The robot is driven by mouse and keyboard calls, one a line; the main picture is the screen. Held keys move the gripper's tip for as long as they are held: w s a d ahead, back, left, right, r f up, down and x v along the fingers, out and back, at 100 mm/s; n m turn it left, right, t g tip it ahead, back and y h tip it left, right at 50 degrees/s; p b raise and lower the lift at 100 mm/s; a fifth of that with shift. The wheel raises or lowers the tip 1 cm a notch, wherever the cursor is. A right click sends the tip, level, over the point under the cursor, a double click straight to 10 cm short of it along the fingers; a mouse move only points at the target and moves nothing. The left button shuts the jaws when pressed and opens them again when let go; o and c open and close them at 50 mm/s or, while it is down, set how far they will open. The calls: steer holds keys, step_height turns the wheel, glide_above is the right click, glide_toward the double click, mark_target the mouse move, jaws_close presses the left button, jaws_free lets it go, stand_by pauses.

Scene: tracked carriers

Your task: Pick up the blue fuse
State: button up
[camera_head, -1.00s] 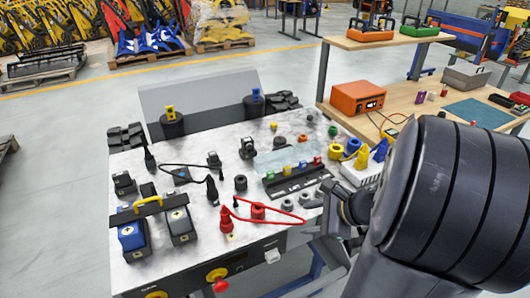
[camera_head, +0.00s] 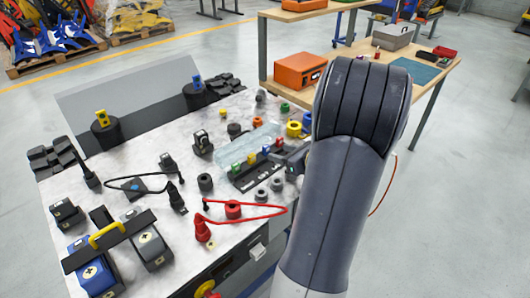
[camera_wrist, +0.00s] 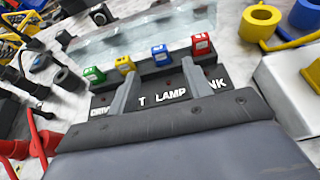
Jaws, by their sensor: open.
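The blue fuse (camera_wrist: 160,55) stands upright in a black labelled fuse holder (camera_wrist: 230,72), between a yellow fuse (camera_wrist: 124,64) and a red fuse (camera_wrist: 201,44). A green fuse (camera_wrist: 93,75) is at the row's left end. In the head view the blue fuse (camera_head: 265,150) is small, near the holder's far right. My gripper (camera_wrist: 159,70) is open and empty. Its two fingers point at the row and appear on either side of the blue fuse; I cannot tell the remaining distance. In the head view my gripper (camera_head: 296,160) is beside the holder, partly hidden by my arm.
A clear raised cover (camera_wrist: 145,32) is behind the fuses. A yellow ring (camera_wrist: 259,22), a white box (camera_wrist: 288,85) and a black ring (camera_wrist: 70,79) flank the holder. A red cable (camera_head: 245,207) lies in front. A workbench with an orange box (camera_head: 299,71) stands behind.

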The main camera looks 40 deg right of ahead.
mark_target(268, 149)
steer(key=x, duration=0.5)
steer(key=shift+w+f, duration=0.1)
steer(key=shift+f, duration=0.05)
jaws_close()
stand_by(0.4)
